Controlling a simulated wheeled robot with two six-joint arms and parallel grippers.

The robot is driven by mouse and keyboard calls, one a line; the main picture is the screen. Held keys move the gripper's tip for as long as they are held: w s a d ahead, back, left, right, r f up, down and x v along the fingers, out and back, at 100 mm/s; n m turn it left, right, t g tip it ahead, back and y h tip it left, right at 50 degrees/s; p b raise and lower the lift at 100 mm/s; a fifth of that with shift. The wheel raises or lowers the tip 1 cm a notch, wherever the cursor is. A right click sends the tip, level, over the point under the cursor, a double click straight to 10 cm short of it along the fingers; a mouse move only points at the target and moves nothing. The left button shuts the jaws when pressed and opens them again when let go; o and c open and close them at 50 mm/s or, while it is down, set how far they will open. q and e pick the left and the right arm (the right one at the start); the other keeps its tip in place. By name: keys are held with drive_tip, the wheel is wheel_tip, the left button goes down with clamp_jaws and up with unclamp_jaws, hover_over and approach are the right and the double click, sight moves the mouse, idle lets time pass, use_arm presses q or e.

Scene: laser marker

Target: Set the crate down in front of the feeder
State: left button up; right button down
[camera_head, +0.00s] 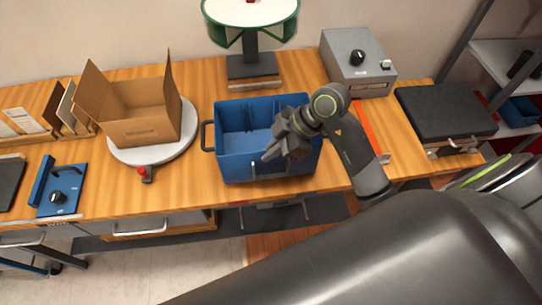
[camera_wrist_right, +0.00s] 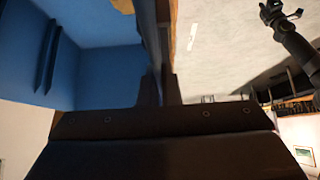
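The blue crate (camera_head: 235,165) is on or just above the wooden table near its front edge; I cannot tell whether its base touches. It looks upright, and its visible inside is empty. The bowl-shaped feeder (camera_head: 250,40), white with a green rim, stands behind it on a dark column. My right gripper (camera_head: 268,157) is at the crate's front wall. In the right wrist view, the fingers (camera_wrist_right: 161,90) are close together around the crate's wall (camera_wrist_right: 147,30), one on each side. My left gripper is not in view.
Left of the crate, a cardboard box (camera_head: 140,120) sits on a round white turntable (camera_head: 120,153). A grey box with a knob (camera_head: 358,65) and a black-topped unit (camera_head: 445,110) are to the right. An orange-red strip (camera_head: 371,130) lies near my right arm.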

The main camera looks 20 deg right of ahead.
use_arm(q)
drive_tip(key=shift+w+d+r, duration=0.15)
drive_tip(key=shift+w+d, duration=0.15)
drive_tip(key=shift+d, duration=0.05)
use_arm(e)
wheel_tip(320, 180, down, 4)
drive_tip(key=shift+r, duration=0.25)
drive_tip(key=shift+w, duration=0.1)
drive_tip(key=c, duration=2.1)
unclamp_jaws()
drive_tip(key=shift+f, duration=0.2)
drive_tip(key=o, duration=0.5)
drive_tip(key=shift+c, duration=0.2)
drive_tip(key=shift+r, duration=0.1)
